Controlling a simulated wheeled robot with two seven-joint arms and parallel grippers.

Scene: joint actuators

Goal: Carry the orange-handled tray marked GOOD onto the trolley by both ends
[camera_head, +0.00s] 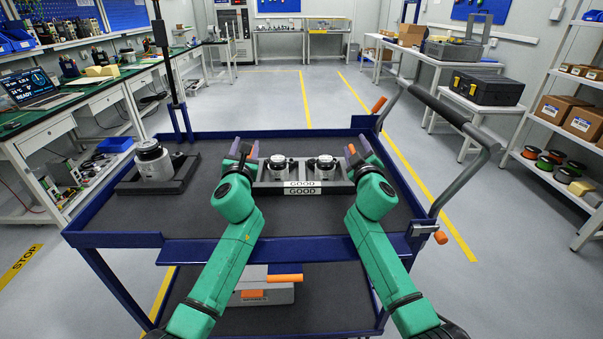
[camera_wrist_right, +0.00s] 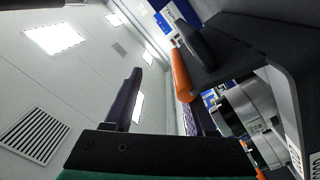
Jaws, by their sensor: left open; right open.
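The dark tray marked GOOD (camera_head: 303,191) lies on the trolley's top deck (camera_head: 300,222), with two silver-and-black actuators (camera_head: 278,167) (camera_head: 321,166) in it. My left gripper (camera_head: 243,152) is open at its left end, beside an orange handle (camera_head: 253,153). My right gripper (camera_head: 357,153) is open at its right end, close to the other orange handle, which shows in the right wrist view (camera_wrist_right: 181,75) near one finger. In that view the fingers stand apart, and the tray (camera_wrist_right: 240,45) is at the right. I cannot tell whether any finger touches a handle.
Another dark tray (camera_head: 128,187) with one actuator (camera_head: 153,160) sits on the deck's left side. The trolley's push bar (camera_head: 455,110) rises at the right. A grey box (camera_head: 270,293) with orange parts is on the lower shelf. Deck space in front of the GOOD tray is clear.

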